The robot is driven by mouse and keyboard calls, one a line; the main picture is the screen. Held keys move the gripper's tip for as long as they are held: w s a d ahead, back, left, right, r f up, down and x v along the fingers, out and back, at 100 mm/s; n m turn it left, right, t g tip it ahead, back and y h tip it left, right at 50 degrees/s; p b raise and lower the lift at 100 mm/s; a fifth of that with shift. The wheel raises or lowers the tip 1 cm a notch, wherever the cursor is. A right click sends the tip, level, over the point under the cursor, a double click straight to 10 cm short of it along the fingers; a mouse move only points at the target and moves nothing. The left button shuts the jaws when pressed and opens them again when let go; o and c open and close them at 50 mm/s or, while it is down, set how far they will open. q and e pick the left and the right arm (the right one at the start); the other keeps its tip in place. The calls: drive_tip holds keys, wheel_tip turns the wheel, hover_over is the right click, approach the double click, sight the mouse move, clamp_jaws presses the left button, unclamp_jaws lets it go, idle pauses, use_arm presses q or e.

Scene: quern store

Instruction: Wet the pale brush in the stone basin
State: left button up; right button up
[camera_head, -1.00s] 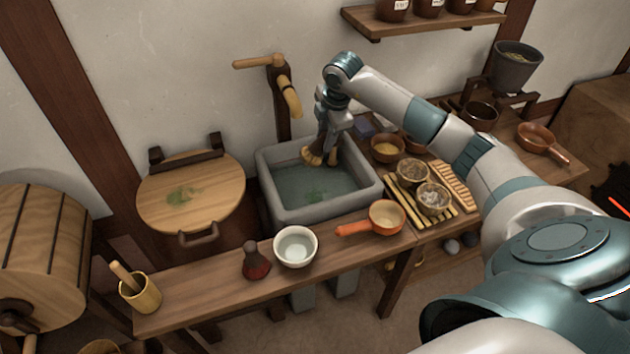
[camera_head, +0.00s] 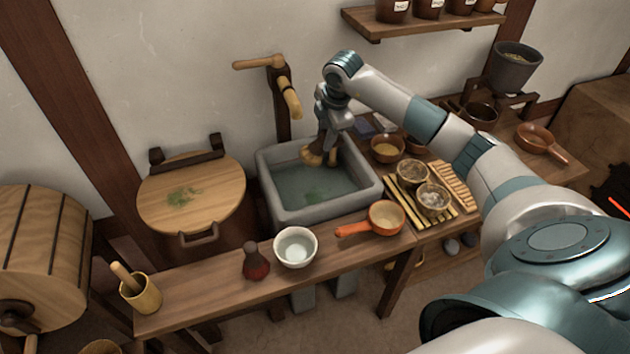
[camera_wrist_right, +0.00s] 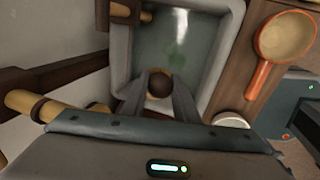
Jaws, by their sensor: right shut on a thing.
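The grey stone basin (camera_head: 270,200) stands behind the bench against the wall, with greenish water (camera_head: 318,186) in it. My right gripper (camera_head: 330,146) points down over the basin's back part. It is shut on the pale brush (camera_head: 313,157), whose bristles hang down inside the basin near the back wall. I cannot tell whether the bristles touch the water. In the right wrist view the brush's dark round handle end (camera_wrist_right: 160,86) sits between the fingertips, and the basin (camera_wrist_right: 122,60) lies below. My left gripper is not in view.
A wooden spout (camera_head: 290,98) on a post hangs just left of my gripper. A red-bristled brush (camera_head: 256,262), a white bowl (camera_head: 295,248) and an orange-handled pan (camera_head: 385,217) stand on the bench in front. Several small bowls (camera_head: 411,172) crowd the right side.

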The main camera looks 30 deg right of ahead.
drive_tip(key=shift+r+p, duration=0.85)
drive_tip(key=shift+r, duration=0.9)
drive_tip(key=shift+a, duration=0.1)
